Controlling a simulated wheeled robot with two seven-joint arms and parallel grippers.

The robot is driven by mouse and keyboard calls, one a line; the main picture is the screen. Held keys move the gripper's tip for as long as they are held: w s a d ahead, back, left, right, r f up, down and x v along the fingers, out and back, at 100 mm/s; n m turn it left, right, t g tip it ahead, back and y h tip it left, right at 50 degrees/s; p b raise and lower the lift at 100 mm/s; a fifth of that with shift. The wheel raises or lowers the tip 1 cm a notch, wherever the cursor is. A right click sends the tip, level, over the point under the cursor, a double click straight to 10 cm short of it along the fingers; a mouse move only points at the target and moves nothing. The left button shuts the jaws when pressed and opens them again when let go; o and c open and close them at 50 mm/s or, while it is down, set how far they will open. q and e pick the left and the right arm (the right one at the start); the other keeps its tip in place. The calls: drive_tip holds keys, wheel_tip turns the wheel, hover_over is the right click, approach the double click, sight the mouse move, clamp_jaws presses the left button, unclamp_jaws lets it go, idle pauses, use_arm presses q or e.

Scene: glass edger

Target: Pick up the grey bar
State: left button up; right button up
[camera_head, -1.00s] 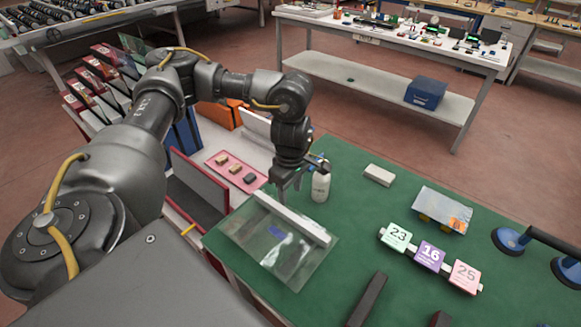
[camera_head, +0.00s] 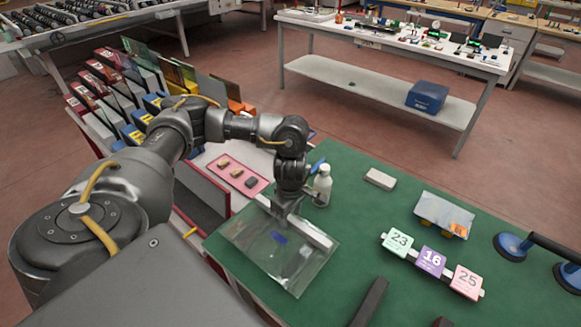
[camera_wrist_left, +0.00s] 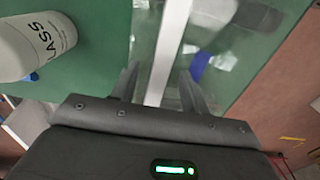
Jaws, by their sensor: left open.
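A long light-grey bar (camera_head: 318,235) lies along the back edge of a clear glass sheet (camera_head: 290,262) on the green table. In the left wrist view the bar (camera_wrist_left: 171,45) runs away from me between the fingers. My left gripper (camera_head: 287,211) is open and low at the bar's left part; it also shows in the left wrist view (camera_wrist_left: 160,88), one finger on each side of the bar. Whether the fingers touch the bar cannot be told. My right gripper is not in view.
A white bottle (camera_head: 322,186) stands close beside the left gripper. A pale block (camera_head: 380,179), a numbered rack (camera_head: 431,261) and a dark bar (camera_head: 369,303) lie on the green table (camera_head: 350,215). A pink tray (camera_head: 237,174) is to the left.

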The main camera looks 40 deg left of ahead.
use_arm(q)
drive_tip(key=shift+f, duration=0.9)
clamp_jaws()
